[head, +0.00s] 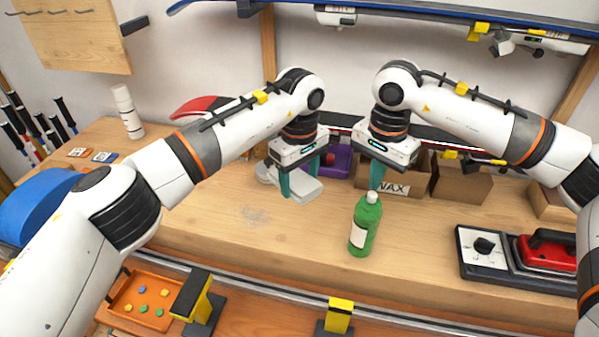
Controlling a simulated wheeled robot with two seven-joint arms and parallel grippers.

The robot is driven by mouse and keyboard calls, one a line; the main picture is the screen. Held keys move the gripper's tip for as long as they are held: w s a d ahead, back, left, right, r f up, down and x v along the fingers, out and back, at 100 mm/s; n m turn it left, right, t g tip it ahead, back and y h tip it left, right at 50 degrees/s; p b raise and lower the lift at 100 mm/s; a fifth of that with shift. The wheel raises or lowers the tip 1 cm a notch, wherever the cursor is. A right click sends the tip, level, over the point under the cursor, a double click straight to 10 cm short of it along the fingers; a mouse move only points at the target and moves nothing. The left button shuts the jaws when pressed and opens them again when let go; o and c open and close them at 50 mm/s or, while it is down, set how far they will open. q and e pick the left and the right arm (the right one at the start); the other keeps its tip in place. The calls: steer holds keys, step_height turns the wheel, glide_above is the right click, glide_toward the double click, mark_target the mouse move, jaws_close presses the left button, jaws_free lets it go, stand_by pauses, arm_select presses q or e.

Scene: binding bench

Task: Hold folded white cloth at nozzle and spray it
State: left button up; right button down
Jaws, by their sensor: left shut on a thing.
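A folded white cloth (302,188) is at the middle of the bench, beneath my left gripper (299,183). The teal fingers of the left gripper are shut on it; whether the cloth still touches the bench is unclear. A green bottle (366,232) with a pale label and a white nozzle top (371,197) stands upright on the bench, to the right of the cloth and apart from it. My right gripper (377,182) points down just above the nozzle top. Only one teal finger shows clearly, so its opening and any contact are hidden.
A cardboard box marked WAX (405,187) and a purple object (338,162) stand behind. A red iron (548,252) on a dark base with a dial is at right. An orange tray (122,309) is lower left. Bare bench lies left of the bottle.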

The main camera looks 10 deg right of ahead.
step_height(320, 180, up, 6)
steer(key=m, duration=0.6)
steer(key=shift+f, duration=3)
steer(key=shift+f, duration=0.1)
steer(key=shift+f, duration=0.75)
steer(key=shift+r, duration=0.45)
